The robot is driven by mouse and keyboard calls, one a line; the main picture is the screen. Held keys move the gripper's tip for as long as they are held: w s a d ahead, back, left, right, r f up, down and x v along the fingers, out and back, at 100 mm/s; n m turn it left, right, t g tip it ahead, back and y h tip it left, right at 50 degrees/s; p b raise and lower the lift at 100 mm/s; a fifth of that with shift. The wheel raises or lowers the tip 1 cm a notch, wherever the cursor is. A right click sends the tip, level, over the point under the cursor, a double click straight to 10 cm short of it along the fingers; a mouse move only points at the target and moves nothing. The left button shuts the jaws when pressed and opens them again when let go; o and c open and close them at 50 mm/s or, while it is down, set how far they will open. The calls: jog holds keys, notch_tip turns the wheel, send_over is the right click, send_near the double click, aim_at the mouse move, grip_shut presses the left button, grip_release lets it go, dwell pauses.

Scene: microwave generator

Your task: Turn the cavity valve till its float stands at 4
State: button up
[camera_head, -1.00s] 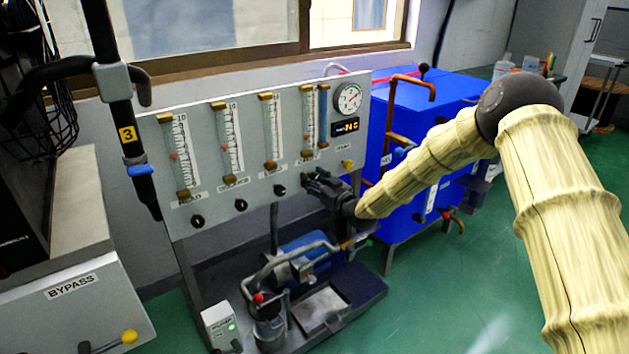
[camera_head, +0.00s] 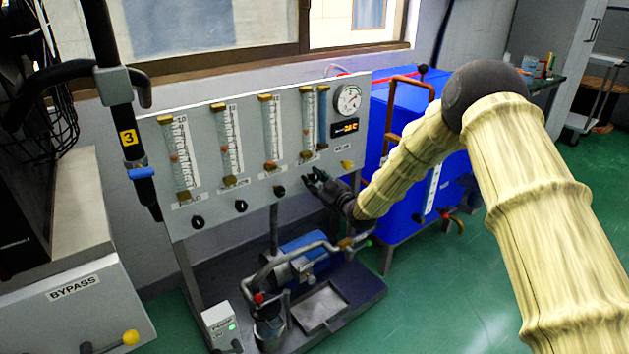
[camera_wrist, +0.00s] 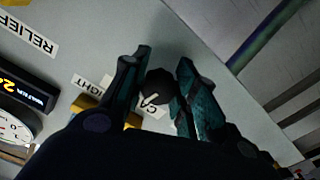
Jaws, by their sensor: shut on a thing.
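In the wrist view the cavity valve's dark round knob (camera_wrist: 157,86), with a white mark on its face, sits between the fingers of my gripper (camera_wrist: 160,76). The fingers are shut on the knob. A label beginning "CA" shows partly beside it. In the head view my gripper (camera_head: 313,175) is at the panel's lower right, below the fourth flowmeter tube (camera_head: 307,118), and hides the knob. The other tubes stand to the left with orange-red floats. The fourth tube's float is too small to read against its scale.
Three black knobs, one of them here (camera_head: 241,206), stand left of my gripper. A yellow knob (camera_head: 347,164), a round gauge (camera_head: 348,99) and a lit display (camera_head: 345,127) are to the right. A pump (camera_head: 305,262) stands below; a blue cabinet (camera_head: 400,215) is behind my arm.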

jog(key=o, duration=1)
jog(key=v, duration=1.2)
